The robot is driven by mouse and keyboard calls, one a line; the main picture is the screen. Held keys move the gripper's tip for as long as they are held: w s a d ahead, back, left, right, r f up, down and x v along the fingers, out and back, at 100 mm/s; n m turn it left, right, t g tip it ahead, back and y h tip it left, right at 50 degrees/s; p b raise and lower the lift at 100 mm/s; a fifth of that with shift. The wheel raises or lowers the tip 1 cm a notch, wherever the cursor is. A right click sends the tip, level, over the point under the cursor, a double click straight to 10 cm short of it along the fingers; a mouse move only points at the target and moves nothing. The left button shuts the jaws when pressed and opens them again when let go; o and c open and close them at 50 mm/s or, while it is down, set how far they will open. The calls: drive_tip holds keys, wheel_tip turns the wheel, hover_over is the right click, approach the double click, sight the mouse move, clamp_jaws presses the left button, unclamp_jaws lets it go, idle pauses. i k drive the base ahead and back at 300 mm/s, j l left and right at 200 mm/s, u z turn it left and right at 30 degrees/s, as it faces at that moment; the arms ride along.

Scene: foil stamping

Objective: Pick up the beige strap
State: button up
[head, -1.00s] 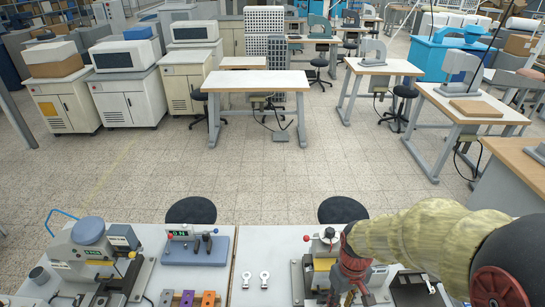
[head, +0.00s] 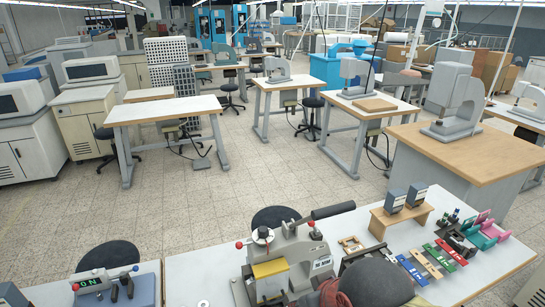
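The beige strap (head: 426,263) lies flat on the right part of the white bench (head: 365,224), in a row of coloured strips. A blue strip (head: 411,270) lies to its left, and a green strip (head: 439,259) and a red strip (head: 452,252) lie to its right. Dark and maroon parts of my arm show at the bottom edge, left of the strips. My gripper's fingers are not visible in the head view.
A grey foil stamping press (head: 285,262) with a long lever stands left of the strips. Behind them is a wooden stand (head: 402,219) with two dark boxes. Green and pink holders (head: 484,233) stand to the right. The bench front right is clear.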

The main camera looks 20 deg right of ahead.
sight(431, 270)
drive_tip(key=z, duration=1.8)
drive_tip(key=k+u, duration=0.1)
drive_tip(key=u, duration=0.35)
drive_tip(key=k+j+u, duration=0.1)
drive_tip(key=u, duration=0.3)
drive_tip(key=k+j+u, duration=0.1)
drive_tip(key=u, duration=0.35)
drive_tip(key=j+z, duration=0.1)
drive_tip(key=z, duration=1.25)
drive_tip(key=u, duration=0.4)
drive_tip(key=i+l+u, duration=0.4)
drive_tip(key=l, duration=0.2)
drive_tip(key=l+u, duration=0.2)
drive_tip(key=i+l+u, duration=0.15)
drive_tip(key=l, duration=0.3)
